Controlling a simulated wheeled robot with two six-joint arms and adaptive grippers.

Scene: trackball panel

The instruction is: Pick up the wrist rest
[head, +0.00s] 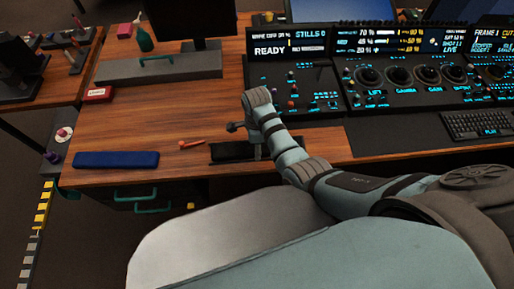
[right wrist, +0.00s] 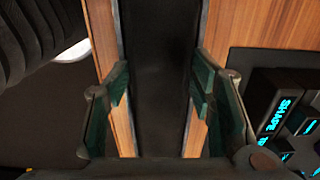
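A low black bar, the likely wrist rest (head: 229,152), lies along the front edge of the wooden desk, left of the keyboard area. My right gripper (head: 256,147) is over its right part, pointing down, partly hidden by its own arm in the head view. In the right wrist view the black bar (right wrist: 160,90) runs lengthwise between the two green-padded fingers of the right gripper (right wrist: 162,88). The fingers are spread, one on each side, with wood showing beside the bar; I see no clear contact. My left gripper is not in view.
A dark blue pad (head: 116,160) lies at the desk's front left, with a small red-orange object (head: 192,144) between it and the bar. The control panel (head: 292,85) stands behind the bar. A keyboard (head: 480,124) lies at right. The desk's left middle is clear.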

